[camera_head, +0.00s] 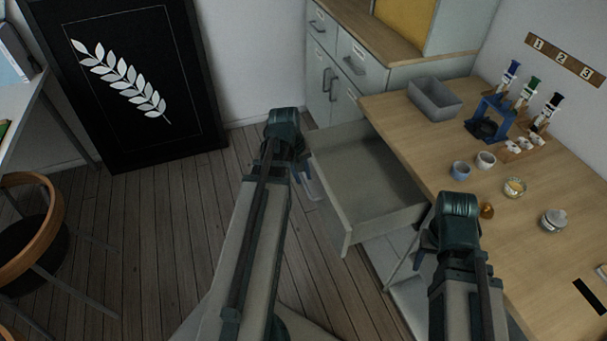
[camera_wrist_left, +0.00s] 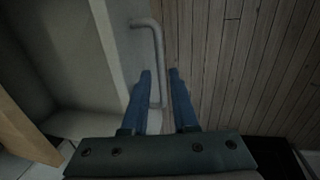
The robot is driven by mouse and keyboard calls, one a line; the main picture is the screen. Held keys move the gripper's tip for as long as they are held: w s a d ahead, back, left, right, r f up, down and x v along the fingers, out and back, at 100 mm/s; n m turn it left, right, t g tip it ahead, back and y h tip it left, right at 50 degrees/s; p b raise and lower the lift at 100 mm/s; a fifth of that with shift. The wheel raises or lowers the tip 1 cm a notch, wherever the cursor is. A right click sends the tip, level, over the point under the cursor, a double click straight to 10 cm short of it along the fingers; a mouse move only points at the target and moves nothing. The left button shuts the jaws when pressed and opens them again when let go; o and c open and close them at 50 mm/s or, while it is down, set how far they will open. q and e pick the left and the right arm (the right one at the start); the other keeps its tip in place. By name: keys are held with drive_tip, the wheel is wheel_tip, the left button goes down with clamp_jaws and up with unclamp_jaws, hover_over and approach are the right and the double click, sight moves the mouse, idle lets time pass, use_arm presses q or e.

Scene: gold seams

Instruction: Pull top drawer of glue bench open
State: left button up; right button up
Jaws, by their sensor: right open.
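The glue bench (camera_head: 540,235) stands on the right, with a wooden top. Its top drawer (camera_head: 370,180) is pulled out well to the left and looks empty. My left gripper (camera_head: 310,184) is at the outer side of the drawer front, partly hidden behind my own arm. In the left wrist view, the drawer's bar handle (camera_wrist_left: 158,45) runs between the two blue fingers of my left gripper (camera_wrist_left: 160,72). Whether both fingers press on the bar is unclear. My right gripper (camera_head: 427,262) is open beside the bench's front edge, its fingers mostly hidden.
On the bench are a grey bin (camera_head: 435,98), a blue stand (camera_head: 488,122), small cups (camera_head: 461,170) and a jar (camera_head: 553,221). A grey cabinet (camera_head: 345,60) stands behind. A chair (camera_head: 35,230) is at left. Wooden floor (camera_head: 160,235) is free between.

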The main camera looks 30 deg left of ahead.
use_arm(q)
wheel_tip(320, 180, up, 10)
drive_tip(key=s+a+p, duration=0.1)
drive_tip(key=p, duration=0.8)
drive_tip(key=shift+s+a+r, duration=0.15)
drive_tip(key=shift+s+r, duration=0.1)
drive_tip(key=shift+s, duration=0.1)
drive_tip(key=s+d+m+g+y, duration=0.1)
drive_tip(key=d+m, duration=0.6)
drive_tip(key=d, duration=0.8)
drive_tip(key=s+d+m+g+y+p, duration=0.1)
drive_tip(key=s+d+m, duration=0.3)
drive_tip(key=d, duration=1.1)
drive_tip(key=m, duration=0.3)
drive_tip(key=shift+s+d+r+y, duration=0.25)
drive_tip(key=shift+s+r+y, duration=0.05)
drive_tip(key=shift+y, duration=0.1)
